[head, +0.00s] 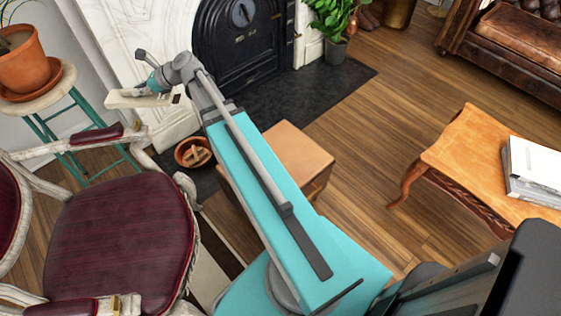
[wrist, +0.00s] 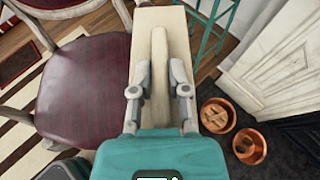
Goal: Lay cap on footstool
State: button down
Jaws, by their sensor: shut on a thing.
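My gripper (head: 152,86) is at the upper left in the head view, out over the gap between the red chair and the fireplace. It is shut on a pale beige, elongated piece, which I take to be the cap (head: 122,99). In the wrist view the cap (wrist: 176,35) extends forward between the fingers of my gripper (wrist: 159,92), with a raised ridge along its middle. The footstool (head: 292,148), a low block with a tan top, stands on the floor at the centre of the head view. My arm hides its left part. The cap is well apart from it.
A red-cushioned chair (head: 120,240) stands at left, near a teal-legged stool (head: 38,100) with a potted plant. Terracotta pots (wrist: 215,114) sit on the dark hearth. An orange wooden table (head: 465,150) with books is at right. Wood floor between footstool and table is clear.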

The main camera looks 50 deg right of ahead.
aim_at(289, 152)
jog(key=z, duration=1.15)
jog(key=k, duration=0.6)
jog(key=u, duration=0.35)
